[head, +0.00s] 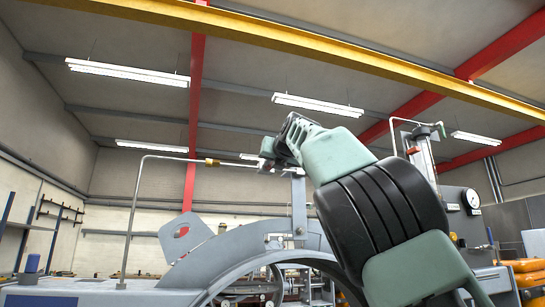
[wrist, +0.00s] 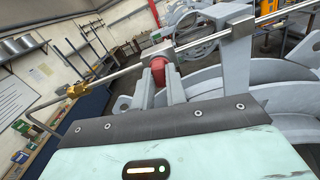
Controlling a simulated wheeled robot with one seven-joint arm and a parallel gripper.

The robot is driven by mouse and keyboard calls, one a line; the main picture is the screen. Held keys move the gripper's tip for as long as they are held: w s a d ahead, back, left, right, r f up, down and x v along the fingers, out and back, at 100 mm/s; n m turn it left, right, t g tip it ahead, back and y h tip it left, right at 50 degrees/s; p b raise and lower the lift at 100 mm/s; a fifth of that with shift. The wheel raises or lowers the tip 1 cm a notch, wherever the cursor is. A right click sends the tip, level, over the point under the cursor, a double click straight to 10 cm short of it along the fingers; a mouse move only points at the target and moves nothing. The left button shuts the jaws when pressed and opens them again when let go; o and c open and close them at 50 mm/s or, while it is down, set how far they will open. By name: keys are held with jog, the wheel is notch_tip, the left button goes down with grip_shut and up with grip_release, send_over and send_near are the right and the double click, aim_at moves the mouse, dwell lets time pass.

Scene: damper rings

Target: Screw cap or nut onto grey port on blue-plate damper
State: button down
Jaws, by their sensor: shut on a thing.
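My gripper (wrist: 159,76) is shut on a small red cap (wrist: 157,64), which sits between the two grey fingertips in the wrist view. In the head view my gripper (head: 273,153) is at the top of the arm, above the grey damper ring (head: 238,262); a bit of red shows at its tip. I cannot tell whether the cap touches the pipe. The grey port is not clearly identifiable. A dark blue plate (head: 38,301) shows at the lower left of the head view.
A brass fitting (wrist: 77,90) sits on the bent pipe; the pipe also runs left of my gripper in the head view (head: 170,158). A grey upright bracket (head: 299,205) stands on the ring. A gauge (head: 472,198) and a clear tube (head: 427,160) stand at the right.

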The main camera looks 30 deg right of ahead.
jog(key=shift+w+f, duration=0.1)
jog(key=shift+f, duration=0.1)
jog(key=c, duration=1.3)
grip_release()
jog(key=shift+a, duration=0.1)
jog(key=shift+c, duration=0.2)
jog(key=shift+r, duration=0.1)
jog(key=shift+m, duration=0.3)
jog(key=shift+b+v, duration=1.25)
jog(key=shift+v, duration=1.25)
jog(key=shift+r, duration=0.1)
jog(key=shift+c, duration=0.3)
